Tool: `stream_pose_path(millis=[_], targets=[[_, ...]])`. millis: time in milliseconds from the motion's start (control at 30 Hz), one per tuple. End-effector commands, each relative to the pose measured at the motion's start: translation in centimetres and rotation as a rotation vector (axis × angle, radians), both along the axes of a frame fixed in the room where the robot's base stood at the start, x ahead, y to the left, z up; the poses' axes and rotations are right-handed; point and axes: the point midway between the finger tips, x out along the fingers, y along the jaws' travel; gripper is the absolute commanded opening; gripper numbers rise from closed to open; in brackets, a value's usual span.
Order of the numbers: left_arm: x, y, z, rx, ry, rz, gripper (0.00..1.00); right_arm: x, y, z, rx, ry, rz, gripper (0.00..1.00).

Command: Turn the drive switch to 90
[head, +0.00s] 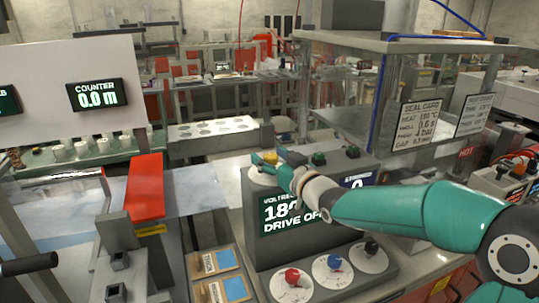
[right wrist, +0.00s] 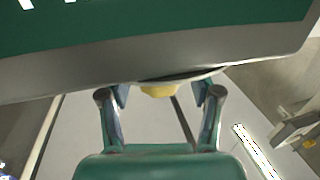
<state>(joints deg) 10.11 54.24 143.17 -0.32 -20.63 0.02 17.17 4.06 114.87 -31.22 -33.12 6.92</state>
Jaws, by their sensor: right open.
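A grey control box with a lit display (head: 285,217) reading "DRIVE OFF" stands at the centre of the head view. On its top left is a yellow knob (head: 270,157) over a pale round dial, largely covered by my right gripper (head: 267,162). I cannot read the dial's marks. In the right wrist view the yellow knob (right wrist: 158,90) lies between the two spread fingertips of my right gripper (right wrist: 160,95), with gaps at both sides. The right gripper is open. My left gripper is not seen.
Red (head: 292,277), blue (head: 334,262) and black (head: 371,248) knobs sit on the box's lower front panel. A green button (head: 318,158) is right of the gripper on top. A clear-walled enclosure stands behind right, and a red block (head: 146,187) left.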

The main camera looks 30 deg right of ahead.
Motion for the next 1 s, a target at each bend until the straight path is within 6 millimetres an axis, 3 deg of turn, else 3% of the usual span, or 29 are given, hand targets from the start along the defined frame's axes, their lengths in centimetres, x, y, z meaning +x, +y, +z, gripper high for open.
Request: stream_pose_path(millis=[233,600,1000], targets=[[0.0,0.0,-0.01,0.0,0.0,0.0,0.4,0.05,-0.02,0.0,0.0,-0.001,0.0,0.64],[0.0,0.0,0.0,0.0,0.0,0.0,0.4,0.02,-0.04,0.0,0.0,0.0,-0.001,0.04],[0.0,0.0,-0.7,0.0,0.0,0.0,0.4,0.08,0.18,-0.15,0.002,-0.001,-0.033,0.02]])
